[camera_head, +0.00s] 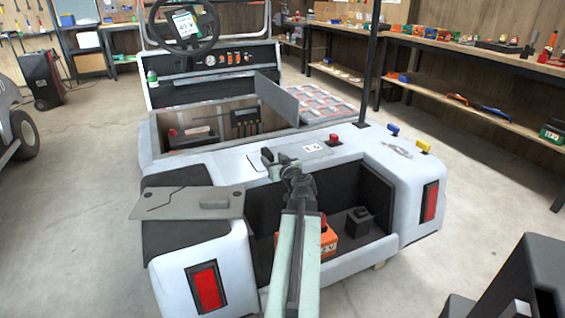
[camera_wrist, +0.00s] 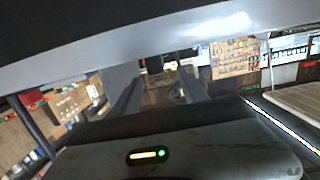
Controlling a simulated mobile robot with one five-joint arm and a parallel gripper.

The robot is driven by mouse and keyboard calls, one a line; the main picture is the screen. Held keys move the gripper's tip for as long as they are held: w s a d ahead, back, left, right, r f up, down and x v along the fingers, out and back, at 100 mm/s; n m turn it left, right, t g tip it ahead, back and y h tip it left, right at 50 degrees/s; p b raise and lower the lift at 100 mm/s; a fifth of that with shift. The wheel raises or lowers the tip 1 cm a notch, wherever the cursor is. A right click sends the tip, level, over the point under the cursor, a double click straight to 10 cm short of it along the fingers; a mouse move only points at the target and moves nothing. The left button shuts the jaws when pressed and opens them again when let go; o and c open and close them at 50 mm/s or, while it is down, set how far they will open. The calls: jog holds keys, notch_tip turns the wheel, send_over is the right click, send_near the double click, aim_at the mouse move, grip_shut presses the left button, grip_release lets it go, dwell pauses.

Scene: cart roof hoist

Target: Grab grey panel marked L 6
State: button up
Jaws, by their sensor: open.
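A white label with dark marks that look like "L 6" (camera_head: 312,147) lies on the light grey rear deck of the cart, just left of a red knob. The grey surface around it (camera_head: 245,163) looks like a flat panel, but its edges are hard to make out. My gripper (camera_head: 267,156) is at the end of my raised arm, in front of this deck and left of the label. In the wrist view my gripper's two fingers (camera_wrist: 158,95) stand apart with nothing held between them. I cannot tell whether the gripper touches the deck.
A loose grey plate (camera_head: 180,204) lies on the cart's left rear corner. An open compartment with a raised lid (camera_head: 277,98) is ahead. An orange box (camera_head: 328,240) sits in the rear bay. A dark post (camera_head: 373,60) rises at right.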

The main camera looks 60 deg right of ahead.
aim_at(267, 154)
jog(key=shift+x, duration=1.45)
jog(key=b+x, duration=0.1)
jog(key=x, duration=0.1)
jog(key=b+x, duration=0.1)
jog(key=x, duration=0.1)
jog(key=shift+d+f, duration=0.4)
jog(key=shift+f, duration=0.05)
jog(key=shift+w+d, duration=0.15)
jog(key=shift+w, duration=0.1)
grip_shut()
